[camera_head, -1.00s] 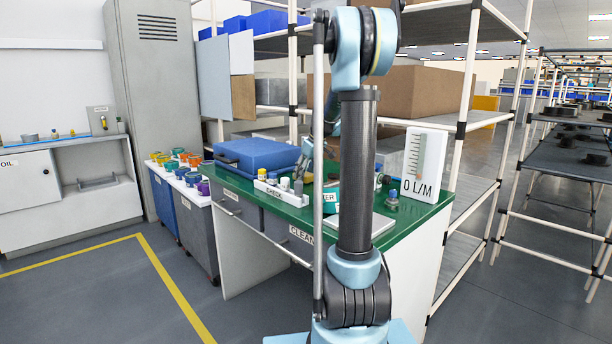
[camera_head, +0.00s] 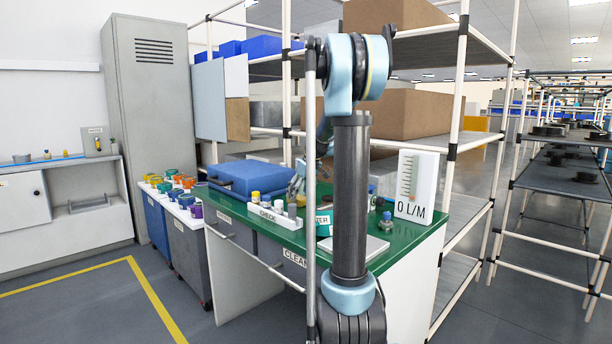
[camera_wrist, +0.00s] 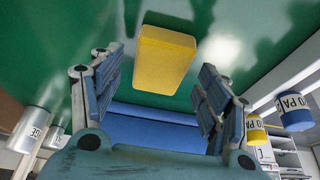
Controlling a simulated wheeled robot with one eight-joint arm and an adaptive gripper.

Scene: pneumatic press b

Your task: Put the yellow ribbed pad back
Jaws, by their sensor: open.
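The yellow pad (camera_wrist: 165,58) shows in the wrist view as a plain yellow block on the green tabletop (camera_wrist: 225,45). It lies just beyond and between my fingertips. No ribs can be made out on the face I see. My gripper (camera_wrist: 160,75) is open, with a gap between each finger and the pad. In the head view my gripper (camera_head: 297,182) is small, low over the green bench beside the blue case, partly behind the column of my arm. I cannot pick out the pad in the head view. A blue surface (camera_wrist: 155,128) shows between my fingers, nearer the palm.
The blue case (camera_head: 248,178) lies left of my gripper. A white CHECK rack (camera_head: 274,215) with small cylinders stands at the bench's front edge. A gauge board (camera_head: 412,187) stands at right. Labelled cylinders (camera_wrist: 294,112) flank my gripper in the wrist view. Shelving (camera_head: 465,180) stands behind.

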